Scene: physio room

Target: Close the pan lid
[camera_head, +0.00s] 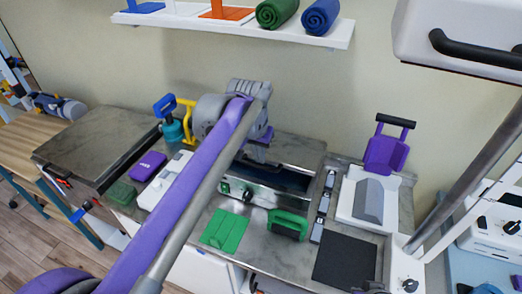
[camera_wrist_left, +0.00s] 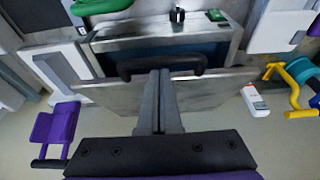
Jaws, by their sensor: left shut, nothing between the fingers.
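The pan is a metal box (camera_head: 262,194) on the counter, with a black knob on its front. Its dark inside shows, so its lid (camera_head: 298,150) is open, a grey panel raised at the back. In the left wrist view the lid (camera_wrist_left: 105,94) lies below the pan's dark blue inside (camera_wrist_left: 205,50), and a black bar handle (camera_wrist_left: 190,64) runs along the lid's edge. My left gripper (camera_head: 262,160) is over the back of the pan, shut and empty. Its fingertips (camera_wrist_left: 158,74) overlap the handle's middle; I cannot tell whether they touch. My right gripper is not in view.
A green block with a handle (camera_head: 287,224) and a green mat (camera_head: 224,230) lie in front of the pan. A yellow-handled item (camera_head: 187,122) stands left of it. A purple-backed white device (camera_head: 362,195) stands right. A shelf (camera_head: 235,25) hangs above.

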